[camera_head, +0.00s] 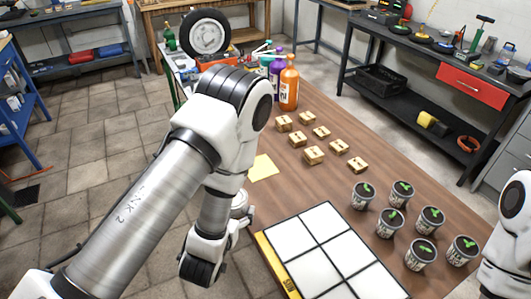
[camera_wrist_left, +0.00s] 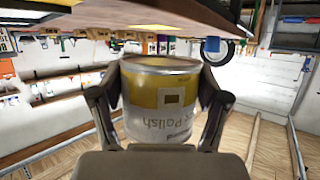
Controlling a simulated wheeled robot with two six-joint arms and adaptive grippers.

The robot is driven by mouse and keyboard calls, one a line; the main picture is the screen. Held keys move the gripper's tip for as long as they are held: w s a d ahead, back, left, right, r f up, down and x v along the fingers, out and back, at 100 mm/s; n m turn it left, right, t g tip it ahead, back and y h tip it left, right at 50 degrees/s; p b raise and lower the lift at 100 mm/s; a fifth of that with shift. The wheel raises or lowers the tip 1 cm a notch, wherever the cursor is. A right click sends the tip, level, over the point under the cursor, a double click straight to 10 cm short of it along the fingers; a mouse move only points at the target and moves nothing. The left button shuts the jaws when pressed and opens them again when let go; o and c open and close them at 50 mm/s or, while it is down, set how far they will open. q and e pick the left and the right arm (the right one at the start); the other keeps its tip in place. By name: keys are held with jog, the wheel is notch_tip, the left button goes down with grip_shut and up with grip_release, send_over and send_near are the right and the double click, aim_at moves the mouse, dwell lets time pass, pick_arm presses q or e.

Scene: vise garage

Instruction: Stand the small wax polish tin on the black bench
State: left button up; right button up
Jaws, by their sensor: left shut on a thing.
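The wax polish tin (camera_wrist_left: 160,100), a round can with a yellow and white label reading "Polish", fills the middle of the left wrist view. Its lettering is upside down there, as is the room. My left gripper (camera_wrist_left: 160,88) is shut on its sides, one finger at each side. In the head view the left gripper (camera_head: 237,213) is at the table's left edge, and only a small pale part of the tin (camera_head: 240,199) shows. A black bench (camera_head: 428,56) with a red drawer stands at the back right. My right gripper is out of view.
The wooden table (camera_head: 325,115) bears several wooden blocks (camera_head: 313,155), several seedling pots (camera_head: 390,223), a white tiled panel (camera_head: 320,256), a yellow sheet (camera_head: 263,168) and an orange bottle (camera_head: 289,85). Tools crowd the black bench's top. Floor is free at the left.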

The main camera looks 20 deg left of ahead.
pick_arm(q)
jog(key=w+d, duration=0.1)
jog(key=d, duration=0.1)
jog(key=w+d+f+m+h, duration=0.1)
jog(key=d, duration=0.1)
jog(key=w+d+h, duration=0.1)
jog(key=shift+w+d+f+m, duration=0.1)
jog(key=shift+d+f+m, duration=0.05)
jog(key=shift+d+m, duration=0.25)
jog(key=s+a+y, duration=0.1)
jog(key=a, duration=0.1)
jog(key=s+a+r+n, duration=0.1)
jog(key=s+a, duration=0.1)
jog(key=a, duration=0.1)
jog(key=s+a+n+y, duration=0.1)
jog(key=a, duration=0.2)
jog(key=shift+s+r+y, duration=0.25)
jog(key=shift+r+y, duration=0.05)
jog(key=shift+r, duration=0.05)
jog(key=shift+d, duration=0.15)
